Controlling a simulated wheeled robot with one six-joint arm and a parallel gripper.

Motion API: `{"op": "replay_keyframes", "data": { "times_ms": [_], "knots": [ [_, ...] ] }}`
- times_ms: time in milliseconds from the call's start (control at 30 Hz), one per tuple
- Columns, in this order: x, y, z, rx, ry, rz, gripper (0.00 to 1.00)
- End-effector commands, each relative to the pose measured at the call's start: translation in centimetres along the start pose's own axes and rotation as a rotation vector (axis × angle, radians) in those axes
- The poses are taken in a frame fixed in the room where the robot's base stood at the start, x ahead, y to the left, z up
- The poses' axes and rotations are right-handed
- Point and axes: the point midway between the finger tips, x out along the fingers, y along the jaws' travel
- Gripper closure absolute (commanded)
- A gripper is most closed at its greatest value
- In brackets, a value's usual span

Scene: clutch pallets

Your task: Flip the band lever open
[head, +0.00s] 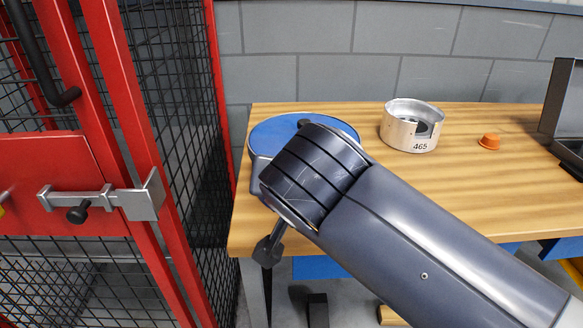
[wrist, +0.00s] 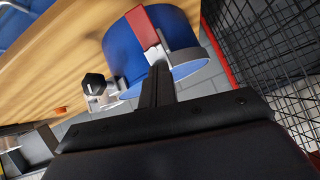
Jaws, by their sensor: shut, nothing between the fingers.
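A round blue-topped drum (head: 272,133) stands on the table's left end, largely hidden behind my arm in the head view. In the wrist view the blue drum (wrist: 119,50) carries a red strip (wrist: 142,28), which looks like the band lever, with a pale metal bracket (wrist: 154,53) at its end. My gripper (wrist: 159,68) is shut and empty, its fingertips close to that bracket. Whether they touch it cannot be told. My gripper's tips are hidden in the head view.
A metal ring marked 465 (head: 410,128) and an orange cap (head: 489,141) stand right on the wooden table (head: 470,190). A dark knob (wrist: 94,84) shows beside the drum. A red-framed mesh cage (head: 180,130) closes off the left. A grey block wall stands behind.

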Motion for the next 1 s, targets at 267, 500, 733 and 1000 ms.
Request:
{"op": "replay_keyframes", "data": {
  "times_ms": [267,500,733,1000],
  "knots": [
    [0.4,0.2,1.1,-0.003,-0.003,0.004,1.00],
    [0.5,0.3,1.5,-0.002,-0.004,0.005,1.00],
    [0.5,0.3,1.6,-0.003,-0.006,0.005,1.00],
    [0.6,0.3,1.6,-0.003,-0.006,0.006,1.00]
  ]
}}
